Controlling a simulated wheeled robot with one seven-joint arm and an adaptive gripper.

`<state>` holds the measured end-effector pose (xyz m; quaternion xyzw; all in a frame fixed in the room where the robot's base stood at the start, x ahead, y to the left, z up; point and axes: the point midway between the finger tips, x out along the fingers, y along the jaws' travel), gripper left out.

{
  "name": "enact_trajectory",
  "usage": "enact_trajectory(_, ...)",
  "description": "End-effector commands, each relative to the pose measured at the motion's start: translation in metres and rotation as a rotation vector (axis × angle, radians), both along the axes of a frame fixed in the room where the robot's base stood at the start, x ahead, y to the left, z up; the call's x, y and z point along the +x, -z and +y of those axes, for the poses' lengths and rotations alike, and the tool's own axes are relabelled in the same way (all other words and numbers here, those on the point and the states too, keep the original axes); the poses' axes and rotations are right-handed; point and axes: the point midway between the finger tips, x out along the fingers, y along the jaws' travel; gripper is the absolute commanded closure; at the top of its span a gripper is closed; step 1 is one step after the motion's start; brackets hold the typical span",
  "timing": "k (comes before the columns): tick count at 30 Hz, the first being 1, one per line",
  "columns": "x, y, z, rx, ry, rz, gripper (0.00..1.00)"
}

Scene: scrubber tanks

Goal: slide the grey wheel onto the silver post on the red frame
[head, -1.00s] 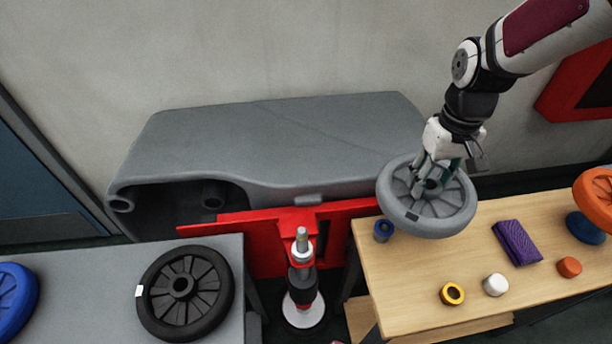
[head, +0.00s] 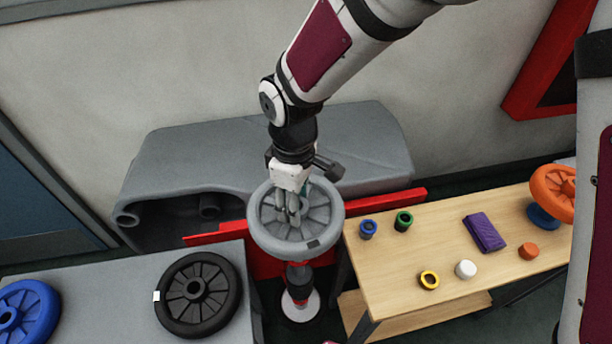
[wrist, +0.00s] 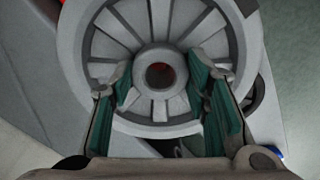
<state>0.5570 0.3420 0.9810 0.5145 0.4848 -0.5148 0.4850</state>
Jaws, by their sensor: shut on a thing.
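The grey wheel (head: 268,233) is held in my gripper (head: 293,212), above the middle of the red frame (head: 405,200). In the wrist view my gripper (wrist: 165,95) has its green-padded fingers on either side of the wheel's hub, and the grey wheel (wrist: 85,45) fills the upper middle. Something red shows through the wheel's centre hole. The silver post is hidden under the wheel in the head view. Only the red and black lower part and pale round foot below it show. I cannot tell whether the wheel touches the post.
A grey table (head: 110,270) at left bears a black wheel (head: 198,295) and a blue wheel (head: 25,312). A wooden table (head: 400,260) at right bears blue, green and yellow rings, a white piece, a purple cloth (head: 484,232) and an orange wheel (head: 556,190). A grey tank housing stands behind.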

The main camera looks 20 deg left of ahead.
Motion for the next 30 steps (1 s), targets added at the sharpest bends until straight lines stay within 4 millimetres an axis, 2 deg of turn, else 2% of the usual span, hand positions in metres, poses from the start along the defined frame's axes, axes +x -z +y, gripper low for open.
enact_trajectory(16, 0.001, 0.046, 0.0, 0.001, 0.001, 0.0, 1.0)
enact_trajectory(30, 0.0, 0.051, 0.001, 0.002, 0.001, -0.001, 1.0)
